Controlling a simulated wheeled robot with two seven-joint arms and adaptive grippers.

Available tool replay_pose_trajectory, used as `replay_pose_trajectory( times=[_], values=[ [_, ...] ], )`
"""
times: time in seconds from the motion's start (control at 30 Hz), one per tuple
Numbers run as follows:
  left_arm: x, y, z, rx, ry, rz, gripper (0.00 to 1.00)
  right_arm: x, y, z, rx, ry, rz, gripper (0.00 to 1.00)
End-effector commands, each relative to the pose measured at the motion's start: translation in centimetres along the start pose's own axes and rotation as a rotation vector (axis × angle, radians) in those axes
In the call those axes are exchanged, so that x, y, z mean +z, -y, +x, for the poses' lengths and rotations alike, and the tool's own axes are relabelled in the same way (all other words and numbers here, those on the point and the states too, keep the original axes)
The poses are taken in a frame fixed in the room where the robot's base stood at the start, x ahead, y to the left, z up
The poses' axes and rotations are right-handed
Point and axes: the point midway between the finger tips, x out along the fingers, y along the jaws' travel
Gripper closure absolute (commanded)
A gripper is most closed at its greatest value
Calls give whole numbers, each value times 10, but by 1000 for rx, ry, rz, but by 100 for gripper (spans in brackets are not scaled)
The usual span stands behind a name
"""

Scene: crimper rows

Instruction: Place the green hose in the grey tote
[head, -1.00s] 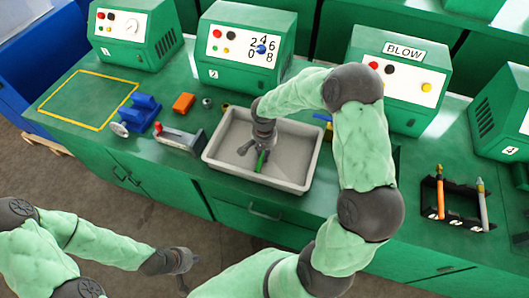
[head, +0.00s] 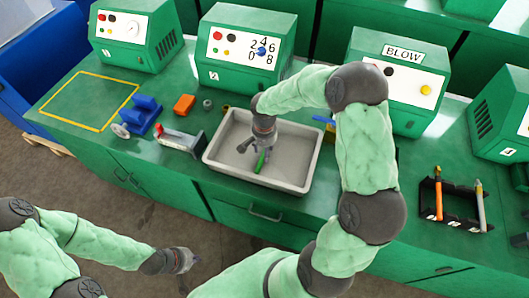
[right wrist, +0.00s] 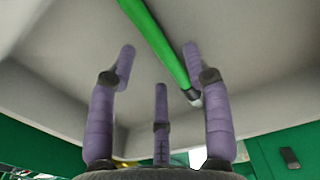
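The grey tote (head: 313,165) sits on the green bench, below the numbered machine. My right gripper (head: 257,149) points down inside the tote's outline. The green hose (head: 261,161) shows just below its fingers, mostly hidden by them. In the right wrist view the fingers of my right gripper (right wrist: 160,75) are spread apart. The green hose (right wrist: 158,42) runs diagonally beyond them, its grey end near the right finger, against the tote's grey wall (right wrist: 245,45). I cannot tell whether it touches the tote floor. My left gripper (head: 188,260) hangs low in front of the bench, empty; its fingers are unclear.
Left of the tote are a grey and red vise-like fixture (head: 180,140), a blue block piece (head: 142,115) and an orange block (head: 184,104). A black rack (head: 457,205) with pens stands right. The yellow-outlined area (head: 88,100) is empty.

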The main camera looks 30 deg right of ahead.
Motion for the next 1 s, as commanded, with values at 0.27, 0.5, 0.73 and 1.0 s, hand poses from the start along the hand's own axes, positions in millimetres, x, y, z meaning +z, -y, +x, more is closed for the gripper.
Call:
replay_pose_trajectory(
  times=[0.27,0.5,0.73,1.0],
  values=[
    [1,-6,-17,0,0,0,100,0,0,-61,-1,-3,-2,50],
    [1,-8,-23,0,0,0,100,0,0,-91,-1,-2,-1,50],
    [1,-8,-24,0,0,0,100,0,0,-97,-1,-1,-1,50],
    [1,-8,-24,0,0,0,100,0,0,-97,-1,-1,-1,50]
  ],
)
